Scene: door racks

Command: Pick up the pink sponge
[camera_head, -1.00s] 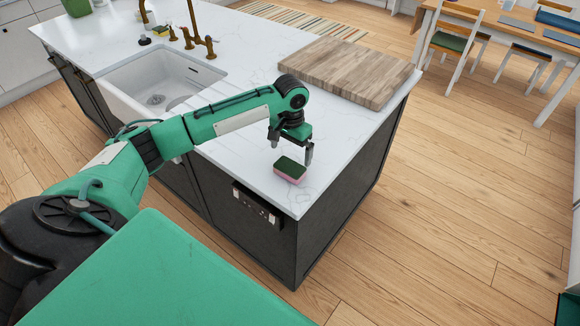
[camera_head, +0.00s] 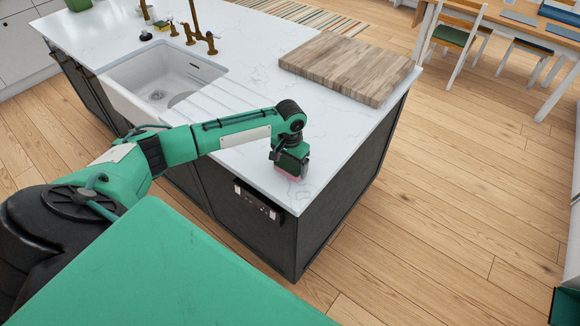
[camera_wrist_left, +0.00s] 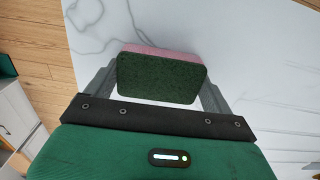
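The sponge (camera_wrist_left: 160,77) has a dark green top layer and a pink lower layer. It is at the near corner of the white counter. In the head view only a pink strip (camera_head: 292,176) shows under my left gripper (camera_head: 291,168), which covers the rest. In the left wrist view the sponge lies between the two grey fingers of my left gripper (camera_wrist_left: 160,88), one on each side. The fingers are spread wide. Whether they touch the sponge cannot be told. My right gripper is not in view.
A wooden board (camera_head: 347,67) lies on the counter (camera_head: 250,55) behind the gripper. A white sink (camera_head: 160,78) with brass taps is to the left. The counter's front and right edges are close to the sponge. A table with chairs (camera_head: 455,40) stands at the far right.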

